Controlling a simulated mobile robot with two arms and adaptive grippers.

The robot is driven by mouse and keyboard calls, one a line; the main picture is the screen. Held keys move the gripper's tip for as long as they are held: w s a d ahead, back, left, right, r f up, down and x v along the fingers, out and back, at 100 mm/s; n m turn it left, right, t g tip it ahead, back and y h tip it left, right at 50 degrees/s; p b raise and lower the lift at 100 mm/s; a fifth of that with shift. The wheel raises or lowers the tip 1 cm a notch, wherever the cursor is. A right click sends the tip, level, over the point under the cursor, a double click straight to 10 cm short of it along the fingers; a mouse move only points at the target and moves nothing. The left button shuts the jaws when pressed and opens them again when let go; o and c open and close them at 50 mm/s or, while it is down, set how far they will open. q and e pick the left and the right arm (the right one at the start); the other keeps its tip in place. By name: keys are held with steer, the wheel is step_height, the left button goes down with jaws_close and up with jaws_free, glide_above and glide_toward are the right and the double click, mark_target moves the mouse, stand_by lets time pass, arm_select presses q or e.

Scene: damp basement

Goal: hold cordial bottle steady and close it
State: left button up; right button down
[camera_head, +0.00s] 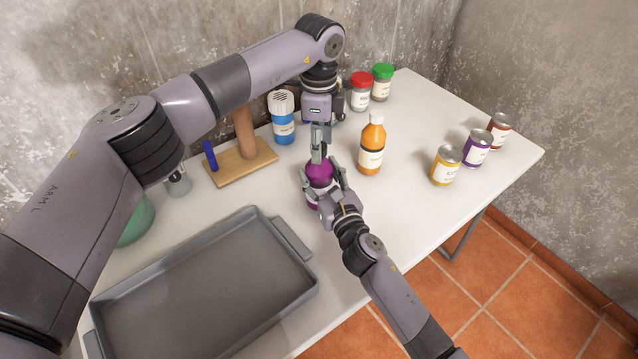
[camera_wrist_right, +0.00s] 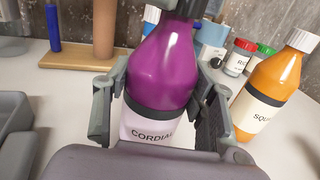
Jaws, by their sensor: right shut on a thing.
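The cordial bottle (camera_head: 319,174) is purple and stands upright on the white table. In the right wrist view its purple shoulder (camera_wrist_right: 163,72) and white CORDIAL label show between my fingers. My right gripper (camera_head: 322,182) is shut on the bottle's body from the front; its fingers flank the bottle in the right wrist view (camera_wrist_right: 160,105). My left gripper (camera_head: 318,152) points down from above at the bottle's top, its fingers close together over the neck. The bottle's mouth and any cap are hidden by it, so I cannot tell what those fingers hold.
An orange squash bottle (camera_head: 371,147) stands to the right, with several cans (camera_head: 446,166) beyond it. Jars (camera_head: 361,93) and a blue shaker (camera_head: 283,121) stand behind. A grey tray (camera_head: 205,290) lies front left, near a wooden stand (camera_head: 240,163). The table's front right is clear.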

arm_select(q)
steer(key=shift+c, duration=0.5)
jaws_close()
